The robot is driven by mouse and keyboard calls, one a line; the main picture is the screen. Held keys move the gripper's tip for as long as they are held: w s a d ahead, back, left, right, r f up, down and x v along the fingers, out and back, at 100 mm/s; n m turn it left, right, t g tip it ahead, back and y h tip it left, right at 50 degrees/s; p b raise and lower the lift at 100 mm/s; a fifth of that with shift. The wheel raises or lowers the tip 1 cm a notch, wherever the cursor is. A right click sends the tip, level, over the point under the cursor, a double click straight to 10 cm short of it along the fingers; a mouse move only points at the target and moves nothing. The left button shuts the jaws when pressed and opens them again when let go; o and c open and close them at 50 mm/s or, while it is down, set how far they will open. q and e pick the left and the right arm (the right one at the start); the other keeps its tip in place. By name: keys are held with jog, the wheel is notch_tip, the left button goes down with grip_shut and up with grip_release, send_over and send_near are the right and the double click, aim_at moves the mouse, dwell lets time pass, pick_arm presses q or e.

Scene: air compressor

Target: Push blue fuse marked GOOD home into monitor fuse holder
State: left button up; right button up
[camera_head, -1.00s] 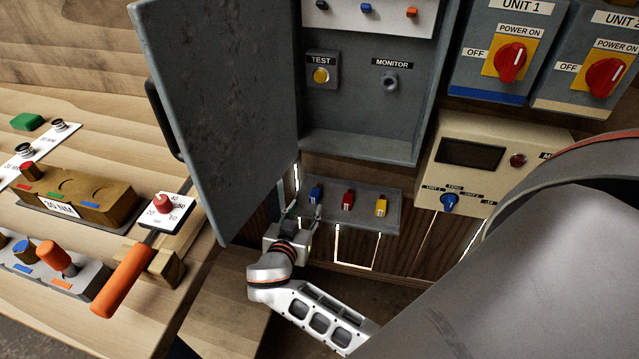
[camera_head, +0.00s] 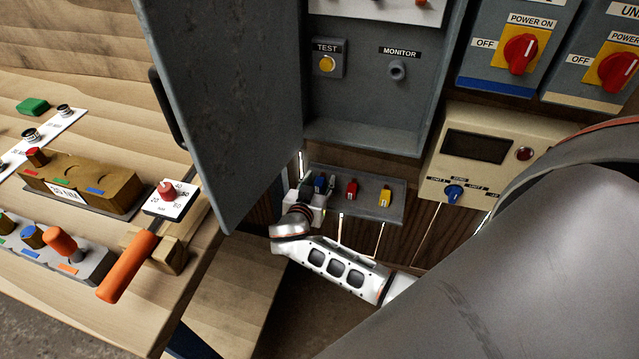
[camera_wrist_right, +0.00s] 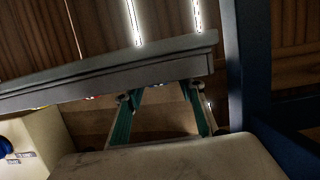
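The blue fuse (camera_head: 320,183) stands at the left end of a small grey shelf, beside a red and a yellow one. Any GOOD marking is too small to read. My right gripper (camera_head: 318,188) is at the blue fuse, its fingers seemingly on either side. In the right wrist view the gripper (camera_wrist_right: 163,105) has its green-padded fingers spread apart, just past the shelf edge; the fuse is not clear there. I cannot tell whether they touch the fuse. The monitor fuse holder (camera_head: 397,70) is a round grey socket under the MONITOR label. My left gripper is out of view.
The red fuse (camera_head: 351,189) and yellow fuse (camera_head: 384,196) are close by on the shelf (camera_head: 366,205). The open cabinet door (camera_head: 222,100) hangs just left of my gripper. A cream meter box (camera_head: 432,185) is at right, and a workbench with tools is at left.

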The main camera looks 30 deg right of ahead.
jog(key=shift+c, duration=0.4)
grip_shut()
